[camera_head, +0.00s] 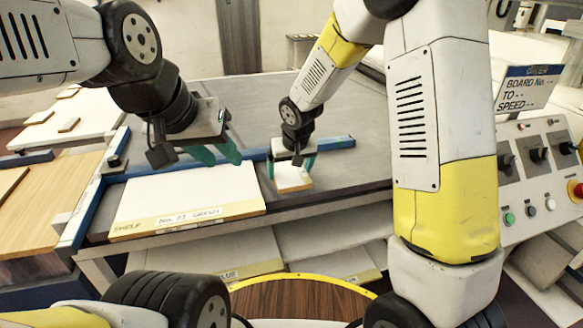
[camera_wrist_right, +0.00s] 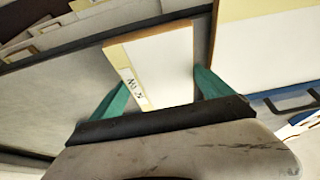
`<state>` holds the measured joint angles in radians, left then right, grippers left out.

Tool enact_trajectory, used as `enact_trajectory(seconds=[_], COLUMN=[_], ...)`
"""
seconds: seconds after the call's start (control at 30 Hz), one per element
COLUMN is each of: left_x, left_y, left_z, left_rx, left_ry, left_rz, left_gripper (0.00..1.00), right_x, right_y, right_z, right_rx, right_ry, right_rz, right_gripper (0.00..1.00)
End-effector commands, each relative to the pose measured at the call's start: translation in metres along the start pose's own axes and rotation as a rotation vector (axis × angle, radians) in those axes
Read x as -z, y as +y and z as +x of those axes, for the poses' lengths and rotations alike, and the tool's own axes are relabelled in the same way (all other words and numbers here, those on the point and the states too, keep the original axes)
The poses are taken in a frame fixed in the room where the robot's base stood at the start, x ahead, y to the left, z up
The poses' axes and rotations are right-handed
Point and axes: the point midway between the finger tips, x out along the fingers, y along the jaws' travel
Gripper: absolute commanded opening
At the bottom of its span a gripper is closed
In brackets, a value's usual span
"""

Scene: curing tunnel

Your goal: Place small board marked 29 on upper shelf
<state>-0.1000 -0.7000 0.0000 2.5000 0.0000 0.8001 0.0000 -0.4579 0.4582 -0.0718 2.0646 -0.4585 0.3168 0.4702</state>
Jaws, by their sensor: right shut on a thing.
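A small white board (camera_head: 293,181) with a wooden edge is held by my right gripper (camera_head: 290,169) at the grey table's front part. In the right wrist view the small board (camera_wrist_right: 162,62) sits between the two green fingers; its label reads "No." and a number too blurred to be sure of. Whether it touches the surface below is unclear. My left gripper (camera_head: 216,154) has its green fingers apart and empty, above the back right of a larger white board (camera_head: 190,190) labelled "No. 27 GREEN". Which surface is the upper shelf I cannot tell for certain.
Lower shelves below the table hold more boards, one labelled "BLUE" (camera_head: 225,257). A blue rail (camera_head: 335,143) runs beside my right gripper. A control panel (camera_head: 530,180) with buttons and a sign (camera_head: 528,88) stand at the right. The grey tabletop (camera_head: 245,105) behind is clear.

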Motion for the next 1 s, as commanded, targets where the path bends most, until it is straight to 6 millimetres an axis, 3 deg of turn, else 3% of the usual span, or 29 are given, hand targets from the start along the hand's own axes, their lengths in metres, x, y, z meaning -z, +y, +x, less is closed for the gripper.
enact_trajectory(seconds=[0.3, 0.63, 0.67, 0.7, 1.0], left_x=[0.0, 0.0, 0.0, 0.0, 0.0], left_y=[0.0, 0.0, 0.0, 0.0, 0.0], left_z=[0.0, 0.0, 0.0, 0.0, 0.0], left_rx=[0.0, 0.0, 0.0, 0.0, 0.0], left_ry=[0.0, 0.0, 0.0, 0.0, 0.0], left_rz=[0.0, 0.0, 0.0, 0.0, 0.0], left_gripper=[0.36, 0.36, 0.36, 0.36, 0.36], right_x=[-0.014, -0.015, -0.015, -0.015, -0.013], right_y=[0.0, 0.0, 0.0, 0.0, 0.0], right_z=[0.032, 0.035, 0.035, 0.035, 0.032], right_rx=[-0.001, 0.0, 0.0, 0.001, 0.0], right_ry=[-0.002, 0.0, -0.001, 0.0, 0.001], right_rz=[-0.003, -0.001, -0.001, -0.001, 0.0], right_gripper=[0.47, 0.47, 0.92, 1.0, 1.0])
